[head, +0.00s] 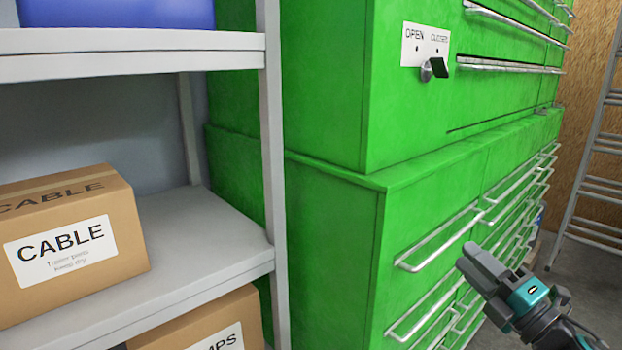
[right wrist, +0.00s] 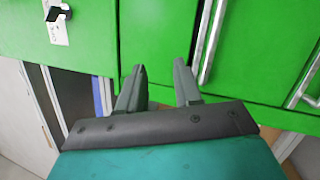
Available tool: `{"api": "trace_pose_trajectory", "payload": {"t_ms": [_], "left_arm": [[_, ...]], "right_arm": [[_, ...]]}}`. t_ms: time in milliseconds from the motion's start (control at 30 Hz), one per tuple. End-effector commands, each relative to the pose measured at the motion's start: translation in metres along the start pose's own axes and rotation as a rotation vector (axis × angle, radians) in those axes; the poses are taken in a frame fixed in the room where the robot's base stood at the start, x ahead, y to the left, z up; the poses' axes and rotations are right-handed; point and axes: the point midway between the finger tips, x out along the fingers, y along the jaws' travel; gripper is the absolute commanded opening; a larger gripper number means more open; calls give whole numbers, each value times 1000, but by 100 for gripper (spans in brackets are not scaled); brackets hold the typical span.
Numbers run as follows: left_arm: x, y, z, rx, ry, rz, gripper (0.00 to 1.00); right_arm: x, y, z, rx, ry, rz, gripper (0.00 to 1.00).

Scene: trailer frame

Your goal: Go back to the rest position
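My right gripper (head: 480,262) shows at the lower right of the head view, in front of the lower drawers of a green cabinet (head: 330,230). In the right wrist view its two fingers (right wrist: 160,90) stand apart with nothing between them. The fingers point at the green cabinet front (right wrist: 155,35), beside a silver drawer handle (right wrist: 209,42). I cannot tell how far the fingertips are from the cabinet. My left gripper is in neither view.
A grey shelf (head: 200,235) on the left holds a cardboard box labelled CABLE (head: 70,245). Another box (head: 205,325) sits below. A switch plate marked OPEN (head: 425,45) is on the upper cabinet. A ladder (head: 600,150) stands at the right, with bare floor (head: 590,285) near it.

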Motion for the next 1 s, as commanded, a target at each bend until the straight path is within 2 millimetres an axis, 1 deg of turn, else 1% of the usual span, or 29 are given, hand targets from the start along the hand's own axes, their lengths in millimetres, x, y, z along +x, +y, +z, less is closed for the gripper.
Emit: {"api": "trace_pose_trajectory", "payload": {"t_ms": [33,67,100,167,200,267,300,333,400,500,600,667,1000], "left_arm": [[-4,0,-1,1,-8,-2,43],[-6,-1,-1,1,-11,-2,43],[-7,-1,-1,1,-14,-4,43],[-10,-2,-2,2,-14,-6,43],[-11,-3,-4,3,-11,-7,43],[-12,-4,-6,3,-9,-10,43],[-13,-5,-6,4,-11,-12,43],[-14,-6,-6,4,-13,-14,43],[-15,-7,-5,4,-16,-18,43],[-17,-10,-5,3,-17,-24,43],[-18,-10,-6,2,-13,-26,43],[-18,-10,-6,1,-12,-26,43],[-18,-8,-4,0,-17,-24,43]], "right_arm": [[-16,-28,-22,204,-63,-64,34],[-26,-43,-33,318,-104,-100,34],[-41,-64,-50,471,-163,-151,34],[-67,-92,-76,692,-260,-228,34],[-84,-109,-94,833,-328,-277,34],[-112,-129,-122,1027,-431,-348,34],[-129,-140,-141,1145,-498,-390,34],[-142,-146,-154,1224,-547,-421,34],[-168,-158,-183,1386,-654,-481,34],[-196,-166,-214,1550,-773,-541,34],[-212,-169,-232,1640,-845,-576,34],[-216,-170,-237,1666,-866,-584,34],[-218,-171,-239,1673,-872,-588,34]]}}
